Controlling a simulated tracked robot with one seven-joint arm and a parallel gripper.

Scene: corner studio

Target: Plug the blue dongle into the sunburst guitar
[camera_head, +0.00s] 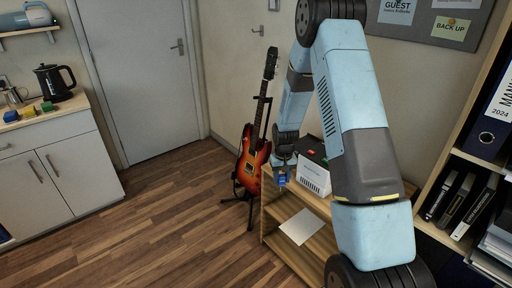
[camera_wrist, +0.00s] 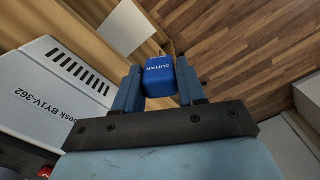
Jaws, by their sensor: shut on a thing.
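My gripper (camera_wrist: 160,90) is shut on the blue dongle (camera_wrist: 159,77), which carries white lettering "GUITAR" in the wrist view. A metal plug tip shows at the dongle's far end, pointing away from my gripper. In the head view the dongle (camera_head: 281,180) shows small and blue below my gripper (camera_head: 282,165), above the wooden shelf's left end. The sunburst guitar (camera_head: 251,160) stands upright on a black stand, just left of my gripper and apart from the dongle in the picture. I cannot make out its jack.
A white box (camera_head: 313,174) with vents stands on the wooden shelf (camera_head: 284,204), close to my gripper; it also shows in the wrist view (camera_wrist: 62,90). A bookshelf with binders (camera_head: 496,120) stands at right. A counter with a kettle (camera_head: 54,82) is at left. The floor left of the guitar is clear.

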